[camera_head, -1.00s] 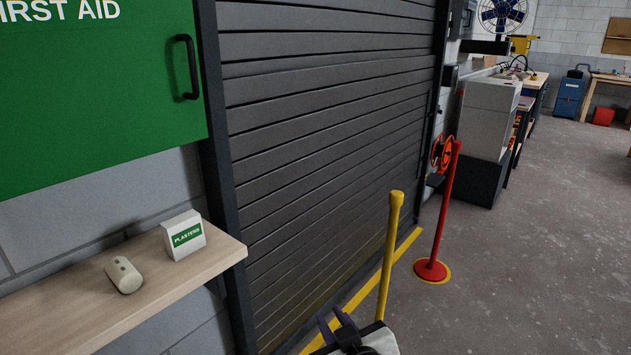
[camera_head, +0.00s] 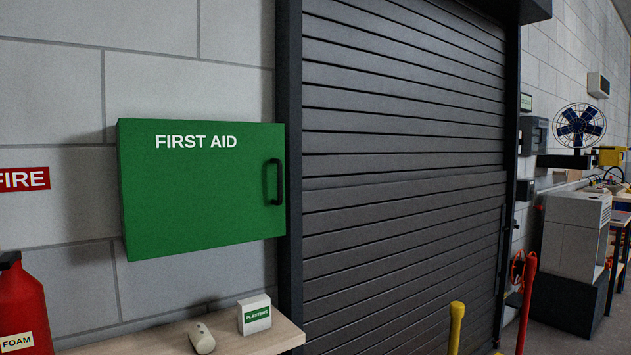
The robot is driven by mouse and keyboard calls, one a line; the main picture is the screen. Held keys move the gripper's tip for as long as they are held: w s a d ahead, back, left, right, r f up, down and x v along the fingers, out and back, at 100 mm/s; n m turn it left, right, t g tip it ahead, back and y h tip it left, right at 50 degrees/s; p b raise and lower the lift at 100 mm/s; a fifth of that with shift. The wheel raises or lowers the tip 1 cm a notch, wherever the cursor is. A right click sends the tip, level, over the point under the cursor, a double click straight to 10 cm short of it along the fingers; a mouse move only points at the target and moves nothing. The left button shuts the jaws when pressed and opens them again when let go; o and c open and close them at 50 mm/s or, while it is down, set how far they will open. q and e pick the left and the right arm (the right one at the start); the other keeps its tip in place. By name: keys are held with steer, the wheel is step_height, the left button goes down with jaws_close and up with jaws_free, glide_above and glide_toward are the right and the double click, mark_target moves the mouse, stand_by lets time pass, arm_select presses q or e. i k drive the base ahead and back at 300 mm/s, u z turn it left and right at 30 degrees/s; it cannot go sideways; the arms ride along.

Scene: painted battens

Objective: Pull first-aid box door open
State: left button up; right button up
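The green first-aid box (camera_head: 195,205) hangs on the block wall left of centre, with white "FIRST AID" lettering near its top. Its door looks shut. A black bar handle (camera_head: 281,182) stands upright near the door's right edge. Neither of my grippers shows in the head view now, so nothing of mine is seen touching the box or handle.
A shelf (camera_head: 285,338) below the box holds a plasters box (camera_head: 254,315) and a small pale roll (camera_head: 202,338). A red extinguisher (camera_head: 24,305) is at lower left. A grey roller shutter (camera_head: 400,170) lies right, with yellow (camera_head: 456,330) and red (camera_head: 526,300) posts.

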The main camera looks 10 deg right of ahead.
mark_target(188, 185)
steer(key=z, duration=1.25)
steer(key=i, duration=1)
steer(key=u, duration=0.5)
